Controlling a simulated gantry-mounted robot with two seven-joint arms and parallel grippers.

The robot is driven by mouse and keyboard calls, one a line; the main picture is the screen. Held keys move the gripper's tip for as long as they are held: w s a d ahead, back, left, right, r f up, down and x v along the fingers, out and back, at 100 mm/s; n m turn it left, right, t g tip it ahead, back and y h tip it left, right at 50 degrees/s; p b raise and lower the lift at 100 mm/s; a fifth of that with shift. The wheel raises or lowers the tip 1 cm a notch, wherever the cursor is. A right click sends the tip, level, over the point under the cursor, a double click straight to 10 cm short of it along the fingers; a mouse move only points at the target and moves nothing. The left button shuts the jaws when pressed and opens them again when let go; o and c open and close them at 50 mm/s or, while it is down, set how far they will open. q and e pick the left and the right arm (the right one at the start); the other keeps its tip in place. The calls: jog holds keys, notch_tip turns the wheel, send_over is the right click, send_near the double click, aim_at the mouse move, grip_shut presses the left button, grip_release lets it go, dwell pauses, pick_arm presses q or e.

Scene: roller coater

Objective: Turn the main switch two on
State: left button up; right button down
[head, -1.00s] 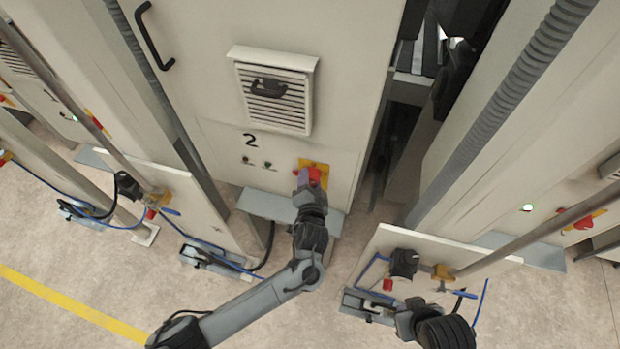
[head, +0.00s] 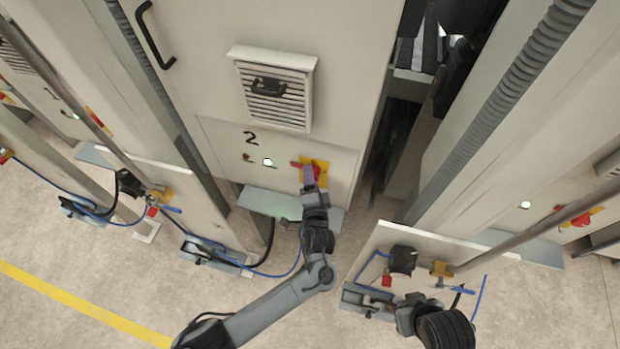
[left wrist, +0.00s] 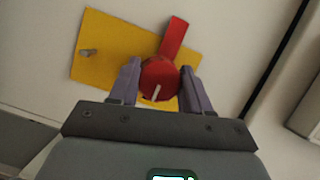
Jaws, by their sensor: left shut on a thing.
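The main switch two is a red rotary switch (left wrist: 160,76) on a yellow plate (left wrist: 103,50), with a red lever that points up in the left wrist view. In the head view the yellow plate (head: 321,165) is on the cabinet panel marked 2, and the red lever (head: 296,165) points left. My left gripper (head: 309,172) reaches it from below, its purple fingers one on each side of the red knob, shut on it. It covers part of the switch in the head view.
A small lamp (head: 267,162) is lit on the panel left of the switch. A vented box (head: 275,92) is above. A grey ledge (head: 262,203) juts out below. A post with a valve board (head: 420,270) stands at the right, near my right arm. The floor at lower left is clear.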

pick_arm(q)
jog(key=o, duration=1.1)
jog(key=shift+c, duration=0.2)
jog(key=shift+s, duration=0.1)
jog(key=s+d, duration=0.1)
jog(key=s, duration=0.9)
jog(key=shift+s+r+b, duration=0.3)
jog(key=shift+r+b, duration=0.05)
jog(key=shift+r, duration=0.1)
jog(key=shift+d, duration=0.1)
